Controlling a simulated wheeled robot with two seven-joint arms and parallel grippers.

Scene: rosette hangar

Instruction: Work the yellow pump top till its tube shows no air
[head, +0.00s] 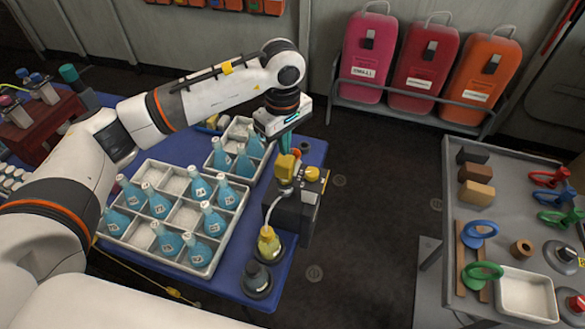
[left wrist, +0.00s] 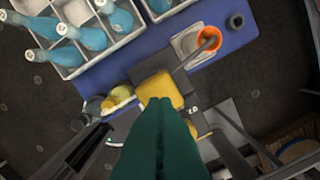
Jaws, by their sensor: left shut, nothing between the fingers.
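The yellow pump top (head: 285,168) is a block on top of a dark pump box (head: 292,207) at the right edge of the blue table. In the left wrist view the yellow pump top (left wrist: 158,90) lies at the fingertips. My left gripper (head: 286,148) points down just above it, its teal fingers shut and empty; whether they touch it I cannot tell. A pale tube (head: 273,203) curves from the pump down to a yellow-topped container (head: 268,242); whether it holds air is too small to tell. My right gripper is in neither view.
White divided trays (head: 150,244) with several blue flasks (head: 130,190) fill the table left of the pump. A yellow knob (head: 312,173) sits beside the pump top. A grey bench (head: 510,160) with tools stands at right, past open dark floor.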

